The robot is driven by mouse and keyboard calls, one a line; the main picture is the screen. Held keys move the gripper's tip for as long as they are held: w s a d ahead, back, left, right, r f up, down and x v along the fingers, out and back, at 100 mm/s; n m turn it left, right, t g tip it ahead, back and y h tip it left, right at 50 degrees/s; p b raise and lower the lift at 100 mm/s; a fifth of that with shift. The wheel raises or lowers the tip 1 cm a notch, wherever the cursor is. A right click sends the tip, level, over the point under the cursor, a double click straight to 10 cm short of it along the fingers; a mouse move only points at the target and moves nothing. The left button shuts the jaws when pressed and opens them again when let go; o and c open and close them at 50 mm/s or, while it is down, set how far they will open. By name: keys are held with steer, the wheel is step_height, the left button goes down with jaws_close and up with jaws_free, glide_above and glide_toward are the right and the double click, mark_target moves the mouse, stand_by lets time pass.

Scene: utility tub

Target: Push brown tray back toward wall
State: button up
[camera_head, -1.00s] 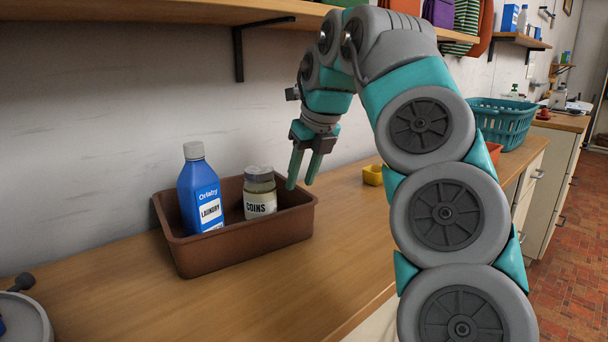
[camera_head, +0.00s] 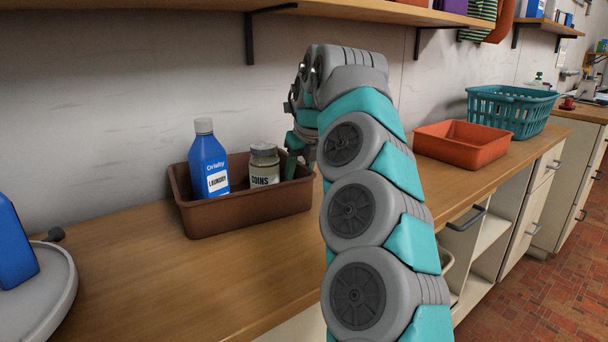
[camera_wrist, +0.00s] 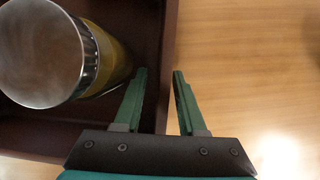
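The brown tray (camera_head: 250,212) sits on the wooden counter a little out from the wall, holding a blue laundry bottle (camera_head: 208,160) and a jar labelled COINS (camera_head: 264,164). My gripper (camera_head: 293,166) is at the tray's right end, partly hidden behind my arm. In the wrist view my gripper (camera_wrist: 160,80) is open, its fingers apart with the tray's side wall (camera_wrist: 169,40) showing between them. One finger is on the tray's inner side, the other on the outer side. I cannot tell whether they touch the wall. The jar's lid (camera_wrist: 42,50) is left of the fingers.
A grey round object (camera_head: 45,300) with a blue item (camera_head: 12,245) stands at the left. An orange tray (camera_head: 465,143) and a teal basket (camera_head: 510,108) stand to the right. A shelf (camera_head: 350,12) hangs above. The counter before the brown tray (camera_head: 170,290) is clear.

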steer(key=shift+c, duration=0.2)
jaws_close()
stand_by(1.4)
